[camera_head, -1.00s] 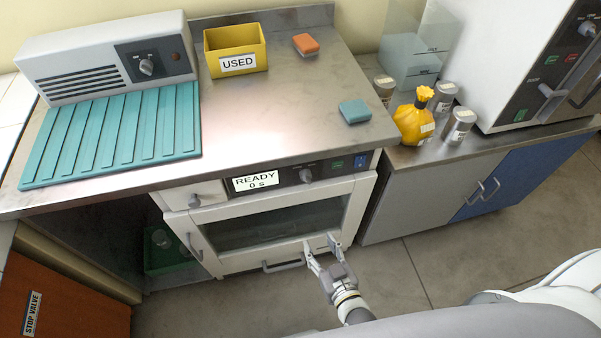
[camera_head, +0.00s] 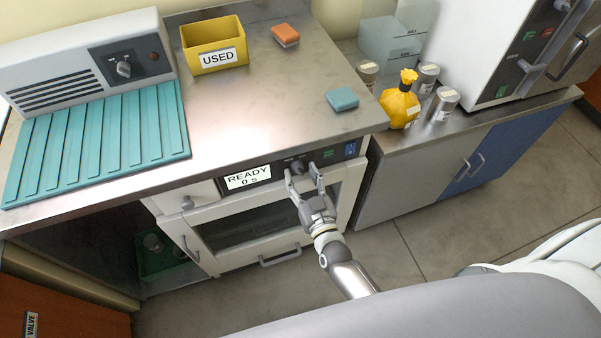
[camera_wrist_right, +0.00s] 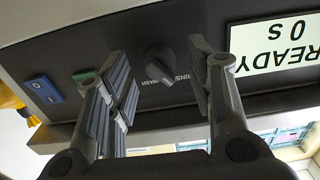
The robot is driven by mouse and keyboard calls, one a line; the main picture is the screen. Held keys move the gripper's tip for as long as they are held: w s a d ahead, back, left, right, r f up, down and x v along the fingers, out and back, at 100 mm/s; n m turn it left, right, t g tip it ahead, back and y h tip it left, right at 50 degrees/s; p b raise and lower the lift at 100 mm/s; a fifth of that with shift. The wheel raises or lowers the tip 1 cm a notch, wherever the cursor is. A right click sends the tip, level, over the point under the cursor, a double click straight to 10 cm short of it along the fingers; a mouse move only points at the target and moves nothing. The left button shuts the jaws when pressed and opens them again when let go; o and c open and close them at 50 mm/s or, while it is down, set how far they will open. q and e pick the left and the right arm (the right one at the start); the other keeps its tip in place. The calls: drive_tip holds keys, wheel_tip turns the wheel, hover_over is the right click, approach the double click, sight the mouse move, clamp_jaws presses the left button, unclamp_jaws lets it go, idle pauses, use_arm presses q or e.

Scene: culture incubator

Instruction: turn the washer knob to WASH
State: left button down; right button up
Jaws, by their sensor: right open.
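The washer (camera_head: 262,215) is built in under the steel counter, its door shut. Its dark panel carries a display (camera_head: 248,178) reading READY 0 s and a round dark knob (camera_head: 298,167). In the right wrist view the knob (camera_wrist_right: 161,62) shows between my fingers, with RINSE and WASH labels beside it. My right gripper (camera_head: 304,180) is open just in front of the panel; in the wrist view its fingers (camera_wrist_right: 162,88) stand on either side of the knob, with no clear contact. My left gripper is not in view.
A green button (camera_wrist_right: 85,76) and a blue switch (camera_wrist_right: 42,89) sit beside the knob on the panel. The counter edge (camera_head: 200,177) overhangs just above. The washer door handle (camera_head: 280,257) is below. A yellow USED bin (camera_head: 213,46) and sponges stand on the counter.

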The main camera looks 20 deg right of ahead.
drive_tip(key=shift+w, duration=0.6)
drive_tip(key=c, duration=1)
drive_tip(key=shift+c, duration=0.2)
drive_tip(key=shift+m, duration=0.3)
drive_tip(key=m+b, duration=0.1)
drive_tip(key=m, duration=1.2)
drive_tip(key=shift+a, duration=0.15)
drive_tip(key=shift+m, duration=0.3)
